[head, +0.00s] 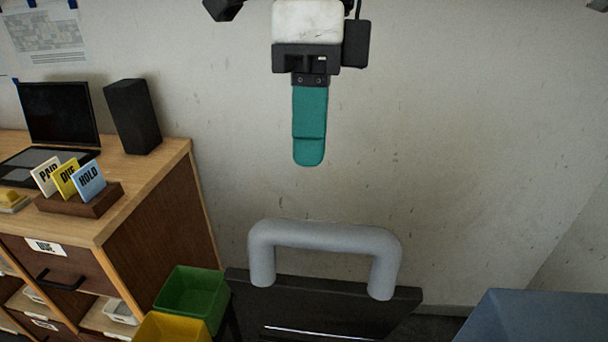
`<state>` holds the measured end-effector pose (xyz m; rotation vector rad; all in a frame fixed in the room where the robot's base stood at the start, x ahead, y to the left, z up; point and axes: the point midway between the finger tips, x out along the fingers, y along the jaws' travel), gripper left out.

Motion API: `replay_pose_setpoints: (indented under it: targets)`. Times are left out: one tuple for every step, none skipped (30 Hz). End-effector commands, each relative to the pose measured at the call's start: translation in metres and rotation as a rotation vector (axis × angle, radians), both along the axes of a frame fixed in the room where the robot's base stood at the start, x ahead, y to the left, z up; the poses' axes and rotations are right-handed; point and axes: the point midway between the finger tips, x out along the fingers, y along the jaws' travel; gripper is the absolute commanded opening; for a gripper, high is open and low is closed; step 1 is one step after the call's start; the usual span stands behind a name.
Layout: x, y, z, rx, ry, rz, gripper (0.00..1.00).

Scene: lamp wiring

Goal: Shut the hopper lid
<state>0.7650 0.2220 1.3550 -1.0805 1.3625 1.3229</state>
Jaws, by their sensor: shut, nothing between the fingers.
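My gripper (309,158) hangs at the top middle of the head view, its teal fingers pointing down and pressed together with nothing between them. Below it is a thick grey bar handle (325,236), shaped like an upside-down U. The handle is joined to a dark flat panel (345,303), which looks like the hopper lid. A bright line crosses the panel's lower part. The fingertips show above the handle in the picture, apart from it. The lower part of the panel and any hopper body are cut off by the bottom edge, so the lid's angle is hard to tell.
On the left stands a wooden desk (165,180) with a laptop (58,112), a black speaker (132,115) and a card holder (80,200). A green bin (190,295) and a yellow bin (172,328) sit left of the panel. A blue box (535,315) is lower right.

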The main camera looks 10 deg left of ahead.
Motion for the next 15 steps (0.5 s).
replay_pose_setpoints:
  targets:
    - [-0.002,-0.001,-0.009,-0.001,0.003,0.002,0.0]
    - [-0.004,-0.001,-0.013,0.0,0.002,0.002,0.0]
    - [-0.01,0.0,-0.013,0.0,0.001,0.003,0.0]
    - [-0.014,0.0,-0.015,-0.001,0.0,0.004,0.0]
    - [-0.017,0.0,-0.016,-0.001,0.0,0.002,0.0]
    - [-0.022,0.0,-0.018,0.001,0.0,0.003,0.0]
    - [-0.024,0.0,-0.02,0.0,0.001,0.002,0.0]
    - [-0.027,0.0,-0.021,-0.001,0.001,0.002,0.0]
    - [-0.03,0.001,-0.023,0.0,0.001,0.002,0.0]
    - [-0.032,0.001,-0.024,0.0,0.001,0.002,0.0]
    - [-0.034,0.001,-0.025,0.001,0.001,0.002,0.0]
    - [-0.035,0.001,-0.025,0.001,0.001,0.001,0.0]
    - [-0.037,0.001,-0.026,0.001,0.001,0.001,0.0]
    - [-0.038,0.001,-0.027,0.001,0.001,0.001,0.0]
    - [-0.038,0.001,-0.027,0.001,0.001,0.001,0.0]
